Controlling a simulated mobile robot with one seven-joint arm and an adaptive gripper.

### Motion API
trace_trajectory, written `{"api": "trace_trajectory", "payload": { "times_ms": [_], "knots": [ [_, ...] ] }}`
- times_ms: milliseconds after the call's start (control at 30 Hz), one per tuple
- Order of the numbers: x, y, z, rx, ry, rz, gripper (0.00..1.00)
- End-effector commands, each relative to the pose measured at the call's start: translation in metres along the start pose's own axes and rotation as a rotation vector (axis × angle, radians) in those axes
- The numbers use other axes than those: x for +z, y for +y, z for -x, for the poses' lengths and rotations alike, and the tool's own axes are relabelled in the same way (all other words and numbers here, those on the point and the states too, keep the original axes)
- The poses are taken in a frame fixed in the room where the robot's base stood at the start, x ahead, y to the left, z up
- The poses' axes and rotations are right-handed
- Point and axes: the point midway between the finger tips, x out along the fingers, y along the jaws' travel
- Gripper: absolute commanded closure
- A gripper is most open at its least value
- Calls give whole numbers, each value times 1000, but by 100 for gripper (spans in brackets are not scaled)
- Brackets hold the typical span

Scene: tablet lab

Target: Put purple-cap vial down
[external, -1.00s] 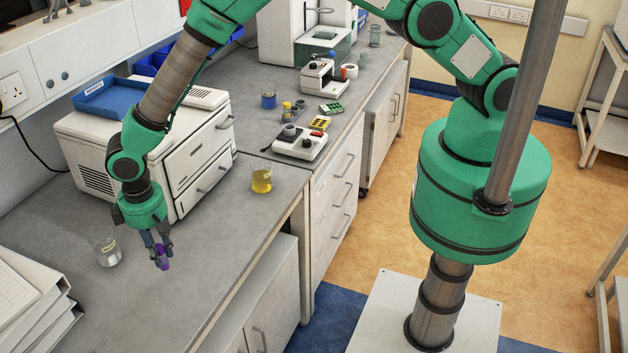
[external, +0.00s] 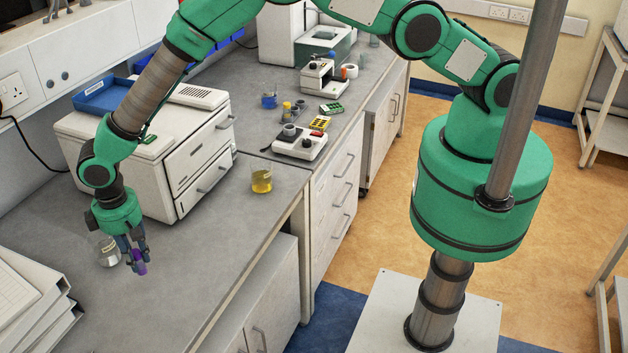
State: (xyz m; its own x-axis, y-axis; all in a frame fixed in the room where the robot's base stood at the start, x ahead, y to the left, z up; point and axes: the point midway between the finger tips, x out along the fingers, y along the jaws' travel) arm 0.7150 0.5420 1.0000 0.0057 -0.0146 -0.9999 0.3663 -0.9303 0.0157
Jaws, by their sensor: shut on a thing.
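The purple-cap vial (external: 139,268) shows as a small purple piece between the fingers of my gripper (external: 134,256). My gripper is shut on it, pointing down over the grey bench (external: 190,290) at the left. Most of the vial is hidden by the fingers. I cannot tell whether its lower end touches the bench or hangs just above it.
A clear glass beaker (external: 107,252) stands just left of my gripper, partly hidden by it. White binders or trays (external: 30,305) lie at the front left. A beaker of yellow liquid (external: 261,181) and a white drawer unit (external: 195,160) stand behind. The bench right of my gripper is clear.

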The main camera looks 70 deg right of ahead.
Motion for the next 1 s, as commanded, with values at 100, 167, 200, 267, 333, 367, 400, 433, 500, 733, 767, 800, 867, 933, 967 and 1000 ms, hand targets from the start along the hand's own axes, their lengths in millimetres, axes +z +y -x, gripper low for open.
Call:
{"api": "trace_trajectory", "payload": {
  "times_ms": [100,167,200,267,333,367,400,433,500,733,767,800,867,933,967,1000],
  "knots": [
    [-5,-1,0,0,1,0,100],
    [-6,-2,-4,0,-1,0,100],
    [-5,-2,-8,0,-2,0,100],
    [-4,-2,-14,0,-3,0,100],
    [-5,-2,-21,0,-2,0,100],
    [-5,-2,-24,0,-1,0,100],
    [-5,-2,-26,-1,0,1,100],
    [-6,-2,-28,-1,0,1,100],
    [-5,-2,-32,-1,0,1,100],
    [-5,-2,-36,-1,0,1,100],
    [-5,-2,-36,-1,0,1,100],
    [-5,-2,-36,-1,0,1,100],
    [-5,-2,-36,-1,0,1,100],
    [-5,-2,-37,-1,1,1,100],
    [-5,-2,-38,-1,1,1,100],
    [-5,-2,-39,-1,1,1,100]
  ]
}}
